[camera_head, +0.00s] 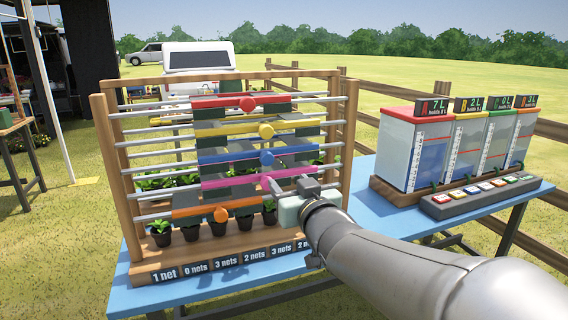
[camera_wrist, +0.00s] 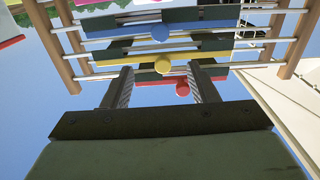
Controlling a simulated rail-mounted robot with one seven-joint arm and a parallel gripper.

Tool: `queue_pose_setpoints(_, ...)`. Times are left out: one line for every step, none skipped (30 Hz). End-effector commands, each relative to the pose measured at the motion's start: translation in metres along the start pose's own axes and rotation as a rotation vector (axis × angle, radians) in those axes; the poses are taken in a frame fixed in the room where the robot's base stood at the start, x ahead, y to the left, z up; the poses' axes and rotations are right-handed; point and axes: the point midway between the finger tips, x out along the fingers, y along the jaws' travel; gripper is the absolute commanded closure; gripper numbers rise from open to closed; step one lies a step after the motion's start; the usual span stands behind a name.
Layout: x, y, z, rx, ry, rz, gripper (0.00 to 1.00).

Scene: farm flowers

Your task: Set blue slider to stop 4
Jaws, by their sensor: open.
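The blue slider (camera_head: 228,157) is a long bar with a round blue knob (camera_head: 267,158) on the third rail from the top of a wooden rack. In the wrist view the rack appears upside down, and the blue bar (camera_wrist: 205,27) with its knob (camera_wrist: 160,32) lies near the top. My gripper (camera_head: 290,184) is open and empty, in front of the pink slider, a little below and right of the blue knob. In the wrist view its two fingers (camera_wrist: 162,76) stand apart, with the yellow knob (camera_wrist: 162,65) seen between them.
Red (camera_head: 220,102), yellow (camera_head: 225,127), pink (camera_head: 232,181) and orange (camera_head: 192,213) sliders share the rack. Potted plants (camera_head: 160,233) stand behind a labelled base board (camera_head: 197,268). Water tanks (camera_head: 408,150) and a button panel (camera_head: 478,196) stand on the blue table at the right.

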Motion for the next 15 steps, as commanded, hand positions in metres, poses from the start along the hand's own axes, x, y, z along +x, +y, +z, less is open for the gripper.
queue_pose_setpoints(0.007,0.001,0.001,0.003,-0.003,0.001,0.47)
queue_pose_setpoints(0.011,0.001,0.001,0.003,-0.004,0.002,0.47)
queue_pose_setpoints(0.019,0.001,0.002,0.002,-0.005,0.002,0.47)
queue_pose_setpoints(0.025,0.001,0.002,0.004,-0.005,0.002,0.47)
queue_pose_setpoints(0.031,0.001,0.002,0.004,-0.005,0.002,0.47)
queue_pose_setpoints(0.04,0.002,0.002,0.003,-0.006,0.002,0.47)
queue_pose_setpoints(0.046,0.002,0.002,0.005,-0.006,0.003,0.47)
queue_pose_setpoints(0.053,0.002,0.002,0.004,-0.007,0.003,0.47)
queue_pose_setpoints(0.062,0.001,0.002,0.004,-0.006,0.002,0.47)
queue_pose_setpoints(0.069,0.001,0.002,0.004,-0.007,0.002,0.47)
queue_pose_setpoints(0.075,0.001,0.002,0.004,-0.006,0.002,0.47)
queue_pose_setpoints(0.084,0.002,0.002,0.004,-0.006,0.002,0.47)
queue_pose_setpoints(0.091,0.002,0.002,0.005,-0.006,0.002,0.47)
queue_pose_setpoints(0.097,0.001,0.002,0.005,-0.006,0.002,0.47)
queue_pose_setpoints(0.106,0.001,0.002,0.003,-0.006,0.002,0.47)
